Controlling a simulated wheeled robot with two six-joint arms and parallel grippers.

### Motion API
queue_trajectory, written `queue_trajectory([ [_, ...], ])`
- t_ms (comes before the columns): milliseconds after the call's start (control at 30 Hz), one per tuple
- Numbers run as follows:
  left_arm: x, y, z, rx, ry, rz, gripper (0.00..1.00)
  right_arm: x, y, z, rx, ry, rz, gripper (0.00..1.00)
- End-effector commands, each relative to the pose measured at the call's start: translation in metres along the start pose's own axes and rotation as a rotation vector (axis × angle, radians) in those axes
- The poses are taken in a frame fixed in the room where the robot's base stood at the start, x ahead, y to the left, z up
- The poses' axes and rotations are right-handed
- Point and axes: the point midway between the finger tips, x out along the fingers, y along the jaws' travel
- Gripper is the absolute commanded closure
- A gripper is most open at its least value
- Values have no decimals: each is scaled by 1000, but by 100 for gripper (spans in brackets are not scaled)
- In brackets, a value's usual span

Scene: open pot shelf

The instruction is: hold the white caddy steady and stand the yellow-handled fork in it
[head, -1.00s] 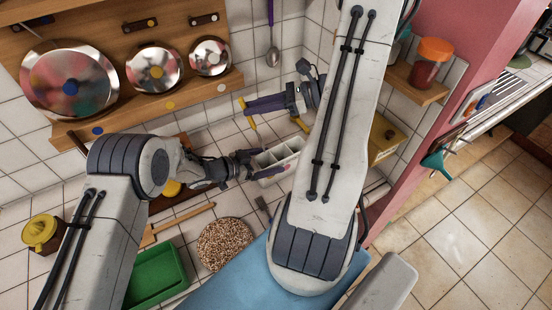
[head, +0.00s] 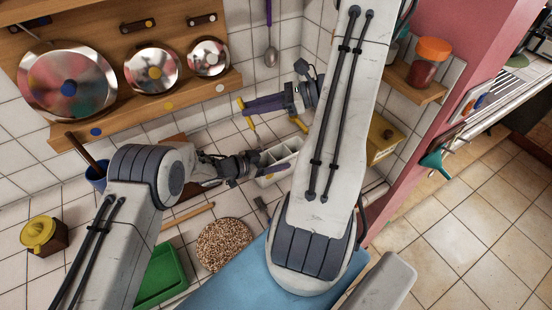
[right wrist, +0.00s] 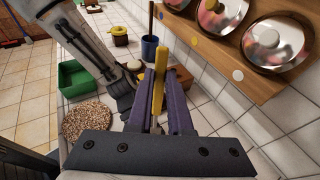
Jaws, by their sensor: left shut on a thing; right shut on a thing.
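The white caddy (head: 268,181), an open holder with compartments, stands on the tiled counter by the wall in the head view. My left gripper (head: 260,164) is shut on its left side. My right gripper (head: 246,113) is above the counter, up and left of the caddy, apart from it. It is shut on the yellow-handled fork (head: 252,127), whose handle shows on both sides of the purple fingers. In the right wrist view the yellow handle (right wrist: 160,70) points up between the fingers of my right gripper (right wrist: 158,95). The fork's tines are hidden there.
A speckled round mat (head: 223,245), a green tray (head: 165,275), a yellow-lidded jar (head: 42,235) and a blue cup (head: 96,176) are on the counter. Pan lids (head: 150,72) hang on a wooden wall rack. A yellow box (head: 384,140) is right of my right arm.

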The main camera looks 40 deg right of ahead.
Motion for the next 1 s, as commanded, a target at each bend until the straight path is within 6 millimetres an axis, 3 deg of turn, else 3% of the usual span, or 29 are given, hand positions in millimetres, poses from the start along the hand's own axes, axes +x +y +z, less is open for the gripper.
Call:
queue_trajectory([
  [433,0,0,0,0,0,0,100,1,1,3,12,-29,-29,100],
  [633,0,0,0,0,0,0,100,-12,6,3,66,-163,-259,100],
  [800,0,0,-1,0,1,0,100,-33,12,-8,85,-250,-461,100],
  [1000,0,0,-1,1,1,0,100,-39,14,-10,79,-275,-525,100],
])
